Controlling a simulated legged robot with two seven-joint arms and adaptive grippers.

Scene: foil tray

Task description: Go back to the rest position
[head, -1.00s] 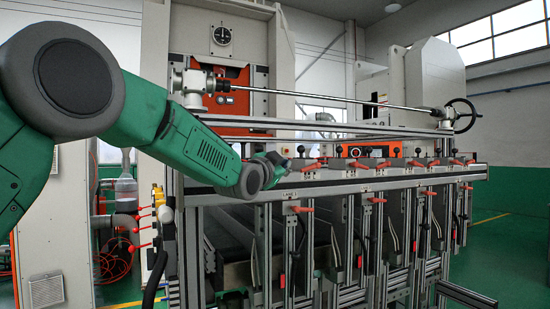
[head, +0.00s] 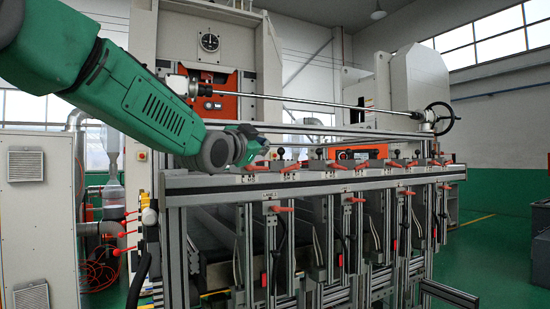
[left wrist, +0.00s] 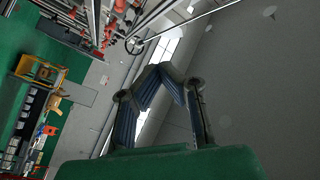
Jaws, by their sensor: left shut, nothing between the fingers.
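My left arm is green and grey and comes in from the upper left of the head view. Its gripper (head: 257,143) is small and partly hard to make out there, in front of the machine's rail. In the left wrist view the left gripper (left wrist: 163,76) shows its dark, ribbed fingers closed together at the tips, with nothing between them. My right gripper is in neither view.
A metal-framed machine with a front rail (head: 320,180) and several red levers fills the middle. A handwheel (head: 439,118) sits at its right end. A white cabinet (head: 38,215) stands at the left. Green floor is open at the right.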

